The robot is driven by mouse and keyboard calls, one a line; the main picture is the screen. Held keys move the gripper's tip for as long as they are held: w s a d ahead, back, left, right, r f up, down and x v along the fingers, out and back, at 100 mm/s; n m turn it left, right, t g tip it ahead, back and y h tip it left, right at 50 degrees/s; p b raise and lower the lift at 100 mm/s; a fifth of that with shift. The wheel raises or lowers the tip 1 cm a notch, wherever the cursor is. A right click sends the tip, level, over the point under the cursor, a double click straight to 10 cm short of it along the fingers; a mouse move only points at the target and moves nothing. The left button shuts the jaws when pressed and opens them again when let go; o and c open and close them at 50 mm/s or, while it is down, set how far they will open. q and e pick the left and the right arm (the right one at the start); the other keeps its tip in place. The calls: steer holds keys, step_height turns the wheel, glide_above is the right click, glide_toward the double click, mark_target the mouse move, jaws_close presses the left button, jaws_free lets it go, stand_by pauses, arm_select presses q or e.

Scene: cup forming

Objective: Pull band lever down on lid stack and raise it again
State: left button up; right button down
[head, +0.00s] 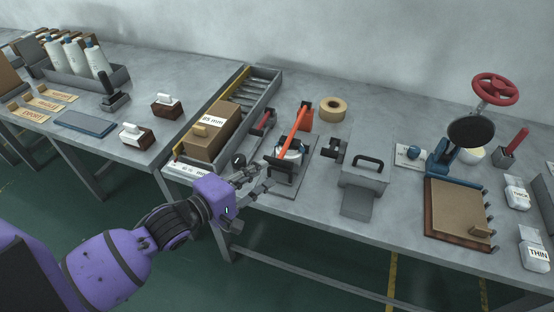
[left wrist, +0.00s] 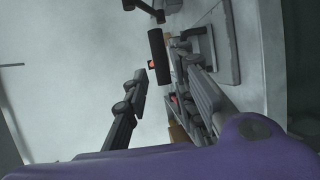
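The lid stack (head: 289,154) stands on a grey base plate near the table's front edge, with pale round lids in a dark frame. A red-orange lever (head: 294,129) slants up over it to the upper right. My left gripper (head: 266,179) is just left of and in front of the stack, with its fingers spread and nothing between them. In the left wrist view its two fingers (left wrist: 160,105) are apart; a dark cylindrical bar (left wrist: 159,57) shows beyond and between them, apart from both. I cannot tell whether it is the lever's grip. My right gripper is not in view.
A tray (head: 259,103) with a brown carton (head: 213,130) lies left of the stack. A tape roll (head: 333,108) lies behind it. A grey press-like block (head: 366,172) stands to the right. A black ball knob (head: 238,160) is close to my gripper's left.

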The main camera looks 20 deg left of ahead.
mark_target(273, 164)
arm_select(q)
steer(key=x, duration=0.6)
steer(key=shift+w+d+f, duration=0.15)
steer(key=shift+w+d, duration=0.05)
steer(key=shift+w, duration=0.3)
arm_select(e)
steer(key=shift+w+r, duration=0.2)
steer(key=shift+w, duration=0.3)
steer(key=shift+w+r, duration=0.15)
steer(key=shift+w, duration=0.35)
arm_select(q)
steer(key=c, duration=0.5)
jaws_close()
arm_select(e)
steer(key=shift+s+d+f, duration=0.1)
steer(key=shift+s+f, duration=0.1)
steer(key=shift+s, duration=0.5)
